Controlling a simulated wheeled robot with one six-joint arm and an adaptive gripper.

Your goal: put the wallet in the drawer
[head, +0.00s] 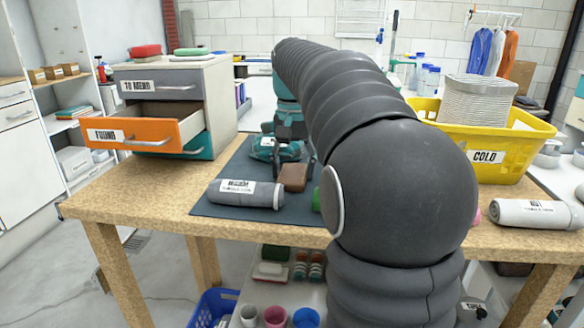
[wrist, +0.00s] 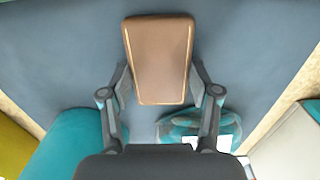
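The brown wallet (head: 293,177) is over the dark mat on the workbench, just behind and right of the grey flask. In the wrist view the wallet (wrist: 160,60) lies between the two fingers of my gripper (wrist: 160,80). The fingers are close along both its long sides; I cannot tell whether they press on it or whether it rests on the mat. In the head view my gripper (head: 293,160) is partly hidden behind my arm. The orange drawer (head: 158,128) of the small cabinet (head: 220,92) is pulled open; its inside is mostly hidden.
The grey flask (head: 245,194) lies on the dark mat (head: 232,168). A teal and dark object (head: 264,150) lies behind the wallet and shows in the wrist view (wrist: 185,125). A yellow basket (head: 520,145) and a white flask (head: 530,213) are at right. The bench's left front is clear.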

